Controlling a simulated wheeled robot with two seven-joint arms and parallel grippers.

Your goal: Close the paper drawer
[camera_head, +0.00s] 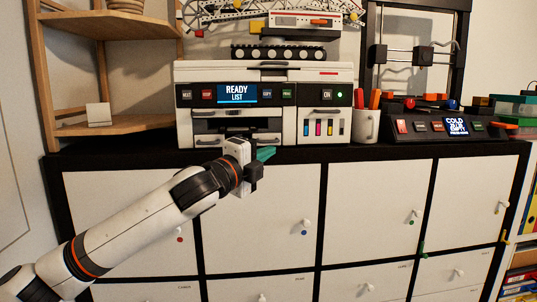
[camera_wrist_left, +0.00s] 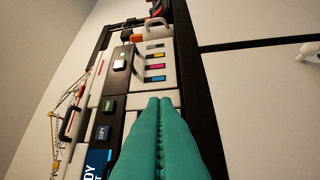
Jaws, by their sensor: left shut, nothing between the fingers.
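The white printer (camera_head: 345,75) stands on the cabinet top, its screen reading READY LIST. Its paper drawer (camera_head: 206,141) is the low front panel under the dark output slot; my arm and gripper hide part of it, and I cannot tell how far it stands out. My left gripper (camera_head: 265,153) is in front of the drawer's right part, its teal fingers shut and empty. In the left wrist view the shut fingers (camera_wrist_left: 160,102) point along the printer front (camera_wrist_left: 135,95) near the ink windows. Contact cannot be told. My right gripper is not in view.
The black-edged cabinet (camera_head: 300,157) with white doors and small knobs lies below. A cup with red pens (camera_head: 365,127) and a dark control box (camera_head: 445,128) stand right of the printer. A wooden shelf (camera_head: 125,122) stands left. Room in front of the cabinet looks free.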

